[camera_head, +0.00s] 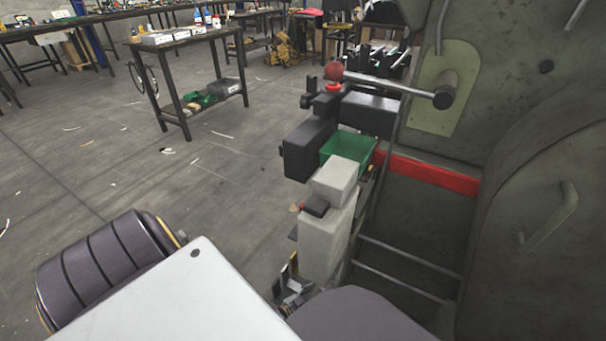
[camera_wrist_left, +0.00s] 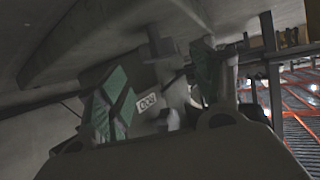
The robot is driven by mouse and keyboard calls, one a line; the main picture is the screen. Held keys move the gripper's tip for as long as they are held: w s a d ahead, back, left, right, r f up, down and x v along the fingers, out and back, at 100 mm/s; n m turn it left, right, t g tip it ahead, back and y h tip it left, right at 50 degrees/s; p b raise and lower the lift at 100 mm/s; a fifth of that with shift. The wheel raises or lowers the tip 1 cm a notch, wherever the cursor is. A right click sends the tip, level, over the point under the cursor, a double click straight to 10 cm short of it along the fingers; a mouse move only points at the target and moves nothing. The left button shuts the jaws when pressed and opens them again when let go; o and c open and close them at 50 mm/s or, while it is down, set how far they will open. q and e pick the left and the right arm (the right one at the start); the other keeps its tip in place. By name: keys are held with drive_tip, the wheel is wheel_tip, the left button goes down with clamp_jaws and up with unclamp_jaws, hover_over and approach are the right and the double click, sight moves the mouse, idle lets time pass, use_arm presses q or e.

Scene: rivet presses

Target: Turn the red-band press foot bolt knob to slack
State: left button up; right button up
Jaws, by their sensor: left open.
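The press (camera_head: 425,215) with a red band (camera_head: 428,174) fills the right of the head view. My left gripper (camera_head: 292,284) is low beside the press, partly hidden by my own arm. In the left wrist view my left gripper (camera_wrist_left: 158,88) is open, its green-padded fingers apart on either side of a blurred pale grey shape (camera_wrist_left: 178,95) and a small white label (camera_wrist_left: 147,101). I cannot tell whether that pale shape is the foot bolt knob. No contact with the pads is clear. The knob is not identifiable in the head view. My right gripper is not in view.
A lever with a red ball (camera_head: 335,71) juts from the press above a green bin (camera_head: 347,149). A workbench (camera_head: 186,41) with bottles and boxes stands further back. The floor (camera_head: 110,165) to the left is mostly open, with scattered scraps.

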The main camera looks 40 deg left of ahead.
use_arm(q)
drive_tip(key=p+v, duration=0.2)
drive_tip(key=v, duration=0.4)
drive_tip(key=shift+p, duration=0.3)
drive_tip(key=shift+s, duration=0.2)
idle(0.4)
